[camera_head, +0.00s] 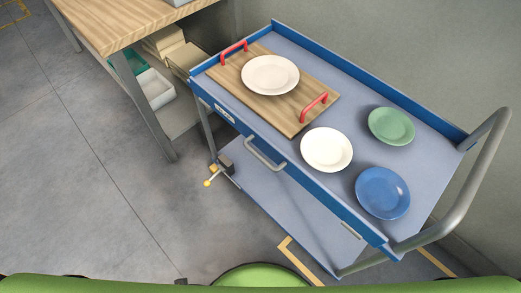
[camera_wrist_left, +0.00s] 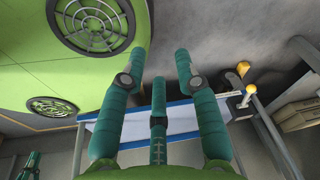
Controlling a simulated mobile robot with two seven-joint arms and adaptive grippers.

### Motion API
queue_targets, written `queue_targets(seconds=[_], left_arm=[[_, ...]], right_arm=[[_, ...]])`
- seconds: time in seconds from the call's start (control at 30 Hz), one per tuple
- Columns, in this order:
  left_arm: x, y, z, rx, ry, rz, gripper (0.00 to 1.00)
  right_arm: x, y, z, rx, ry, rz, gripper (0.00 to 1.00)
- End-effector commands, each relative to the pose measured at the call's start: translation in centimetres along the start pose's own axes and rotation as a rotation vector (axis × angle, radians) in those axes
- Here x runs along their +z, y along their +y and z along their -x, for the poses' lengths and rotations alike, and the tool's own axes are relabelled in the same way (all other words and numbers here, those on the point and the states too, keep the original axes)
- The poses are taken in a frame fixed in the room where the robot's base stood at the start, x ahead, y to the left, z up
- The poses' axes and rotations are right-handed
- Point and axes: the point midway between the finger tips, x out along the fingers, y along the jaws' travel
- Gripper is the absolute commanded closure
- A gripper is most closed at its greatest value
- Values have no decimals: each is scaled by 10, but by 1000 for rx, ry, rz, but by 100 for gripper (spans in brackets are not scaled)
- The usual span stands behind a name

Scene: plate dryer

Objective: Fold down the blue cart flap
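The blue cart flap (camera_head: 316,190) is the long panel on the cart's near side in the head view. It stands up along the tray edge and has a grey bar handle (camera_head: 265,154) near its middle. A blue and pale part of the cart (camera_wrist_left: 175,121) shows behind the fingers in the left wrist view. My left gripper (camera_wrist_left: 160,62) is open and empty, its teal fingers spread apart. It is outside the head view, and I see no contact with the flap. A small teal shape (camera_wrist_left: 30,165) at lower left may be my right gripper; its state is unclear.
On the cart are a wooden tray (camera_head: 299,121) with red handles and a white plate (camera_head: 270,75), another white plate (camera_head: 326,150), a green plate (camera_head: 391,126) and a blue plate (camera_head: 382,193). A wooden workbench (camera_head: 130,19) stands at left.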

Motion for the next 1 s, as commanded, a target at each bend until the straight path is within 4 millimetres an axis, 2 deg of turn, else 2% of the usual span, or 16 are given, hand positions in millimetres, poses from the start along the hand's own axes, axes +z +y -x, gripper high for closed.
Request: queue_targets(seconds=[0.03,0.07,0.1,0.17,0.2,0.27,0.3,0.37,0.4,0.5,0.6,0.7,0.83,1.0], left_arm=[[-43,-23,2,-31,91,-95,68],[-70,-34,6,-50,148,-168,68],[-108,-47,14,-80,230,-276,68],[-167,-61,35,-131,357,-451,68],[-203,-65,52,-167,440,-569,68],[-253,-64,83,-224,563,-742,68],[-282,-59,107,-264,642,-855,68],[-320,-46,145,-328,760,-1018,68],[-339,-35,170,-370,834,-1121,68],[-371,-3,232,-470,1002,-1337,68],[-382,24,280,-552,1129,-1488,68],[-386,42,311,-607,1210,-1575,68],[-389,53,326,-639,1253,-1618,68],[-407,62,322,-643,1257,-1618,68]], right_arm=[[1,0,-2,0,-1,0,100],[1,0,-3,0,-1,0,100],[1,0,-4,0,-1,0,100],[1,0,-6,0,-1,0,100],[1,0,-7,0,-2,0,100],[2,0,-9,0,-2,0,100],[2,0,-10,0,-1,0,100],[2,0,-12,0,-1,0,100],[2,0,-13,0,-1,0,100],[2,0,-15,0,-1,0,100],[2,0,-16,0,-1,0,100],[2,0,-17,0,-1,0,100],[2,0,-17,0,-1,0,100],[2,0,-14,0,0,0,100]])
